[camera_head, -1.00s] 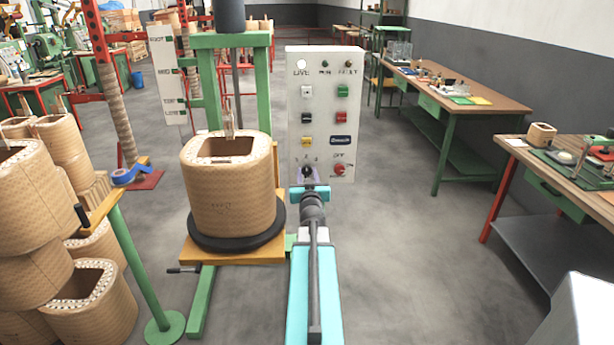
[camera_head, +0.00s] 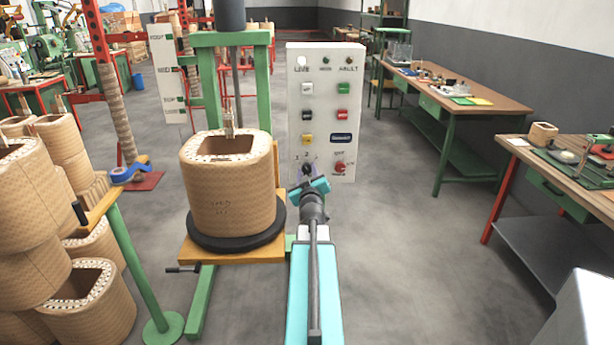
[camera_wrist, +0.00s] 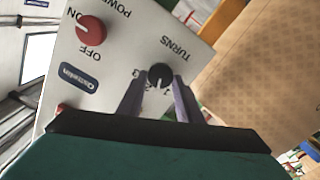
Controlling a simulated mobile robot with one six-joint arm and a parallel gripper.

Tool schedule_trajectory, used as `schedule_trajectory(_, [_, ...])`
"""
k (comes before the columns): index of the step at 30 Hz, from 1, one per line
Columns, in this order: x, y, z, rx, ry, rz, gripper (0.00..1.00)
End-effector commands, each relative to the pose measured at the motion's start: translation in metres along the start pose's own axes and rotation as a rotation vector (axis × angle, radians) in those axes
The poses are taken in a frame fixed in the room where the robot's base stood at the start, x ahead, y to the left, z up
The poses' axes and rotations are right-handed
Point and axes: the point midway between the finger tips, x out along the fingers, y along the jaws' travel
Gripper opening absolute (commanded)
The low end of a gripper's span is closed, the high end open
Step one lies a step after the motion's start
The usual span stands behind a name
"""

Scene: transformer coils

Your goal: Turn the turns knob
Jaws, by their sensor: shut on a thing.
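The turns knob (camera_wrist: 160,76) is a small black dial with a white mark, on the white control panel (camera_head: 320,110) under the label TURNS. In the wrist view the numbers around it are partly hidden by my fingers. My gripper (camera_wrist: 158,90) is shut on the knob, with a finger on each side of it. In the head view the knob (camera_head: 308,169) shows just above my gripper (camera_head: 307,181) at the panel's lower left. My gripper is rolled, its teal body tilted in that view.
A red power knob (camera_head: 339,167) sits right of the turns knob, with several coloured buttons above. A paper-wrapped coil (camera_head: 232,205) stands on a black turntable (camera_head: 238,241) close to the left of my arm.

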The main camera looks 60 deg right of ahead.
Motion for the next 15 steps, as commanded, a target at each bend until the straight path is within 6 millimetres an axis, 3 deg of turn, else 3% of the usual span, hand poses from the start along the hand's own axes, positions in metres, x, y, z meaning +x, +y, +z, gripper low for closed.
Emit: schedule_trajectory(15, [0.0015,0.0030,0.0002,-0.314,-0.001,0.005,0.10])
